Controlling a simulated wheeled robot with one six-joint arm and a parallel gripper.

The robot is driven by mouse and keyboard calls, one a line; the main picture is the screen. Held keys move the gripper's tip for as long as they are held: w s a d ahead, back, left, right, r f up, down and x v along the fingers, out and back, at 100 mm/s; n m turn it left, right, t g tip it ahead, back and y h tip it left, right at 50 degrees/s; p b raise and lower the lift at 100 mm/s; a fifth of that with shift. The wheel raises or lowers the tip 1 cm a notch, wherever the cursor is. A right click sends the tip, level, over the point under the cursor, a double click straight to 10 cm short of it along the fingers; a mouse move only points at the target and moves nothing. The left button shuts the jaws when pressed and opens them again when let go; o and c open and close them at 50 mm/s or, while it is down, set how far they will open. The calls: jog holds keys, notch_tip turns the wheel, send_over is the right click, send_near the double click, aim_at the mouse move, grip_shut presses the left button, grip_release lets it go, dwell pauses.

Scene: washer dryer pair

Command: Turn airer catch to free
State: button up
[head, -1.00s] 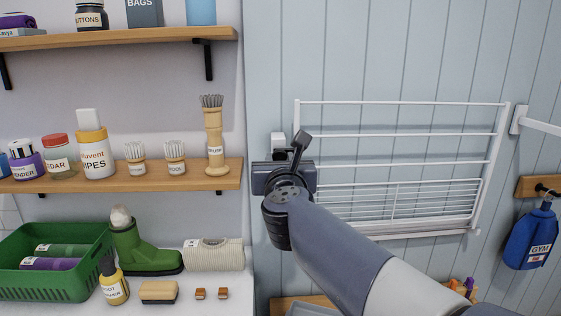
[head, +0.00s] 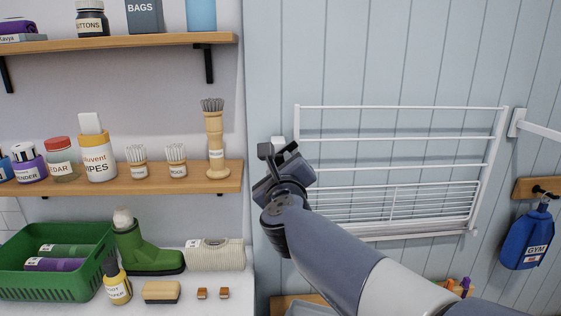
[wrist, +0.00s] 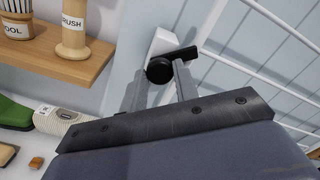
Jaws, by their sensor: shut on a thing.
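The airer catch has a white block on the wall with a dark knob and lever (wrist: 164,68), seen in the wrist view between my gripper's fingers. My gripper (wrist: 160,84) is shut on the dark catch, with one finger on each side of it. The lever's arm points to the right in the wrist view. In the head view my gripper (head: 278,160) is at the left edge of the white wire airer (head: 400,138) and hides most of the catch; only the top of the white block (head: 278,143) shows. The airer lies folded against the blue panelled wall.
A wooden shelf (head: 120,180) with brushes and jars ends just left of my gripper. Below it are a green basket (head: 55,285) and a green boot (head: 150,258). A blue gym bottle (head: 527,238) hangs at the right.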

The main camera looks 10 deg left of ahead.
jog(key=n+p, duration=0.2)
jog(key=n, duration=0.3)
jog(key=shift+n, duration=0.3)
jog(key=shift+n+p, duration=1.05)
jog(key=shift+n, duration=1.25)
jog(key=o, duration=1)
jog(key=shift+c, duration=0.2)
jog(key=v, duration=1)
jog(key=shift+s+b, duration=0.4)
